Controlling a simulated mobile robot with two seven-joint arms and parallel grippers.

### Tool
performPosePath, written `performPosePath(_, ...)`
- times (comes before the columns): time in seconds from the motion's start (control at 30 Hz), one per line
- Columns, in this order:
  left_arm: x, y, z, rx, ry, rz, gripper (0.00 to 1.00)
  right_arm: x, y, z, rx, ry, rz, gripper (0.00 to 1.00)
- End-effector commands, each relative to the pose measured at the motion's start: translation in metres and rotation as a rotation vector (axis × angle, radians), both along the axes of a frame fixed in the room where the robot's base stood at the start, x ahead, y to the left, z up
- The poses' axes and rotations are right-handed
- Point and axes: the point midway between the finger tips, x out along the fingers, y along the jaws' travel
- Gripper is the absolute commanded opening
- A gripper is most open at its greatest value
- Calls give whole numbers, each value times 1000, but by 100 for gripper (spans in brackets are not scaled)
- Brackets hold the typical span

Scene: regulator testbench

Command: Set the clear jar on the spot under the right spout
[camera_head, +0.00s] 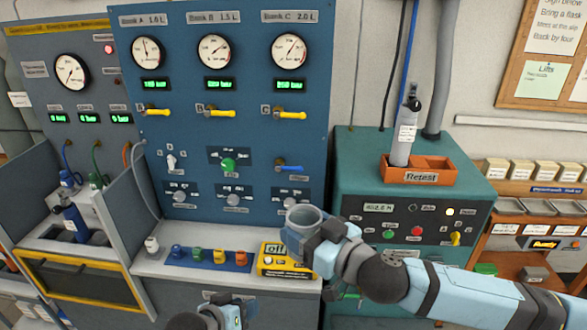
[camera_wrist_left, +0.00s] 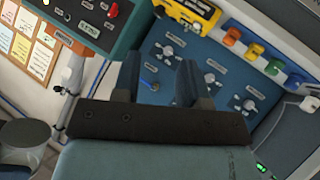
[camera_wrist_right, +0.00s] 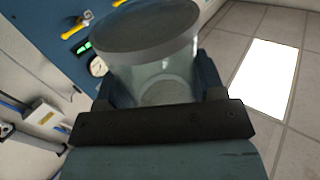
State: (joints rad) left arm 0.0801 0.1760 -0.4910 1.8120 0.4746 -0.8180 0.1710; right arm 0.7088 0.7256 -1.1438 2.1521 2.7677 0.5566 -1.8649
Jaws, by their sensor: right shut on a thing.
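The clear jar (camera_head: 303,217) is an open-topped, see-through cup. It is held in the air in front of the blue panel, above the yellow meter. My right gripper (camera_head: 318,238) is shut on the jar. In the right wrist view the jar (camera_wrist_right: 152,60) sits between the two fingers, with its rim and base visible. My left gripper (camera_head: 226,302) is low at the bottom of the head view; in the left wrist view its fingers (camera_wrist_left: 158,80) are apart with nothing between them. I cannot make out the right spout or the spot under it.
The yellow meter (camera_head: 286,262) and several small coloured blocks (camera_head: 197,255) stand on the grey bench ledge. A white knob-like piece (camera_head: 151,244) is at its left. To the right, a teal cabinet (camera_head: 360,155) carries an orange tray (camera_head: 433,178) with a grey cylinder (camera_head: 404,135).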

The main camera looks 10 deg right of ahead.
Motion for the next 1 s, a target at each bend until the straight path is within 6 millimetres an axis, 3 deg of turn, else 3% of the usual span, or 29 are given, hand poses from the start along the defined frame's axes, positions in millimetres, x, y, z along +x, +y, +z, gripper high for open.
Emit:
performPosePath(0.03, 15, -8, 17, -5, 5, -26, 39, 0, 0, 0, 0, 0, 0, 38)
performPosePath(0.2, 48, -33, 63, -10, 58, -111, 39, 0, 0, 0, 0, 0, 0, 38)
performPosePath(0.5, 87, -66, 151, 49, 153, -248, 39, 0, 0, 0, 0, 0, 0, 38)
performPosePath(0.73, 92, -90, 221, 147, 246, -341, 39, 0, 0, 0, 0, 0, 0, 38)
performPosePath(1.0, 69, -116, 289, 339, 385, -406, 39, 0, 0, 0, 0, 0, 0, 38)
